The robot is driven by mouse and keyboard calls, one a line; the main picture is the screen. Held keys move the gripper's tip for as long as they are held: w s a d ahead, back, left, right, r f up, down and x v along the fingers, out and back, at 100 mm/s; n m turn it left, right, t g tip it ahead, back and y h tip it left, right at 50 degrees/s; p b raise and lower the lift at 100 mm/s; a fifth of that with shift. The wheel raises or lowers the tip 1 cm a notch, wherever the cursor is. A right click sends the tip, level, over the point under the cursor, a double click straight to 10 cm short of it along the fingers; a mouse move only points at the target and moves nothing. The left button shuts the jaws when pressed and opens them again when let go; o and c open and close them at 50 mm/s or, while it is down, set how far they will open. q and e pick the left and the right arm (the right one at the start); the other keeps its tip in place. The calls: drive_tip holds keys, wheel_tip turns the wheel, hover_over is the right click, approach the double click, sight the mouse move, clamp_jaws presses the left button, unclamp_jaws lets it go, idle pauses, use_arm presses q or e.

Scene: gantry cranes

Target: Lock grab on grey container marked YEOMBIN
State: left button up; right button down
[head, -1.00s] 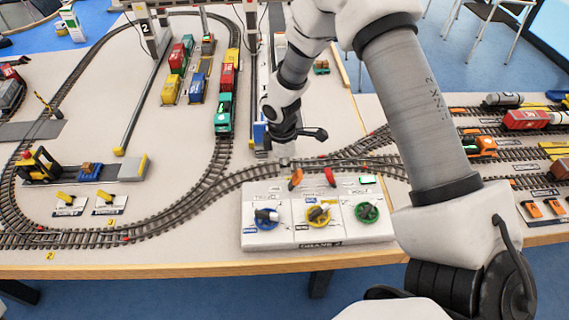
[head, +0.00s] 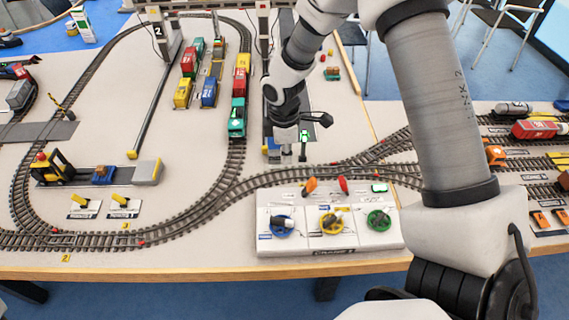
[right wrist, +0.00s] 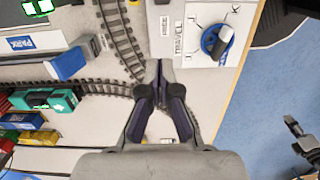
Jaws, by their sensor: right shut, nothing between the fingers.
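The control box (head: 330,247) for the crane stands at the table's front, with a blue knob (head: 282,225), a yellow knob (head: 333,222), a green knob (head: 380,220), an orange lever (head: 310,185) and a red lever (head: 343,184). My right gripper (head: 304,152) is shut and empty behind the box's left part. In the right wrist view its fingertips (right wrist: 160,66) are together beside the box's edge, apart from the blue knob (right wrist: 216,41). I cannot read YEOMBIN on any container.
Curved train tracks (head: 215,195) run behind and left of the box. A green locomotive (head: 237,118) stands on the track near my right arm. A forklift (head: 55,168) is at the left. Crane posts (head: 158,35) rise at the back.

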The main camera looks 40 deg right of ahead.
use_arm(q)
drive_tip(key=shift+s+d, duration=0.25)
drive_tip(key=shift+d, duration=0.05)
use_arm(e)
drive_tip(key=r, duration=0.1)
drive_tip(key=d+r, duration=0.1)
drive_tip(key=r, duration=0.1)
drive_tip(key=s+r, duration=0.1)
drive_tip(key=shift+s+d+r, duration=0.1)
drive_tip(key=shift+d+r, duration=0.15)
drive_tip(key=shift+r, duration=0.1)
use_arm(q)
drive_tip(key=shift+w+a+f, duration=0.1)
drive_tip(key=shift+f, duration=0.05)
use_arm(e)
drive_tip(key=shift+a, duration=0.1)
